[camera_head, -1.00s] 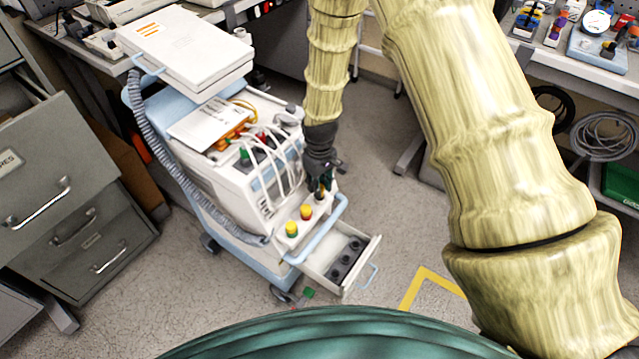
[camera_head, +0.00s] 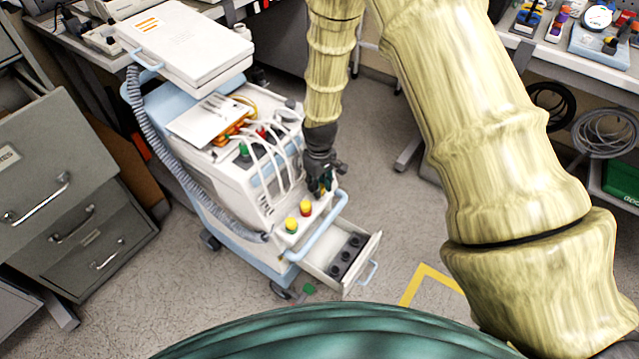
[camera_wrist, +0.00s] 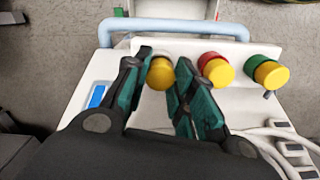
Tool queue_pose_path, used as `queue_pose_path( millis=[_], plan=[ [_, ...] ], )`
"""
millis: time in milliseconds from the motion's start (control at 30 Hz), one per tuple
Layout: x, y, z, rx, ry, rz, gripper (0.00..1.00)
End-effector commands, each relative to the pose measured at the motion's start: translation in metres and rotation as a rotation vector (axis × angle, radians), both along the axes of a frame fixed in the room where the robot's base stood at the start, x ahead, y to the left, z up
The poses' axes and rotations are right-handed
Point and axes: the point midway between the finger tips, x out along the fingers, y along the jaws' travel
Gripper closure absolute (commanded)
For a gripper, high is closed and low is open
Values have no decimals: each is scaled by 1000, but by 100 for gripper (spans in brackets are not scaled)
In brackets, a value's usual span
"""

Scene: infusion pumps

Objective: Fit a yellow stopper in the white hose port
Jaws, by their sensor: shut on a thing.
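My gripper (camera_head: 323,190) is over the front panel of the white cart, at the end of the port row. In the wrist view its teal fingers (camera_wrist: 160,60) stand on both sides of a yellow stopper (camera_wrist: 160,75) and are shut on it. This stopper is at the leftmost port there, by a pale rim that looks like the white hose port (camera_wrist: 155,60). Whether it is fully seated cannot be told. Two more yellow stoppers sit in the red-ringed port (camera_wrist: 216,69) and the green-ringed port (camera_wrist: 267,72).
A blue rail (camera_wrist: 180,26) runs along the panel's edge. An open drawer (camera_head: 345,258) with dark round holders juts out below it. White hoses (camera_head: 270,165) hang beside the panel. A small green thing (camera_head: 309,288) lies on the floor near a caster.

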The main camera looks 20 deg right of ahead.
Motion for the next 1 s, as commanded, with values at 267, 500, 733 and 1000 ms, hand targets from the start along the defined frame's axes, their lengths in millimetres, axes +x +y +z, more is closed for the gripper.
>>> queue_pose_path(
  millis=[267, 500, 733, 1000],
  plan=[
    [0, 0, -6, 0, 0, 0, 85],
    [0, 0, -6, 0, 0, 0, 49],
    [0, 0, -6, 0, 0, 0, 49],
    [1, 0, 8, 0, -3, 0, 49]
  ],
)
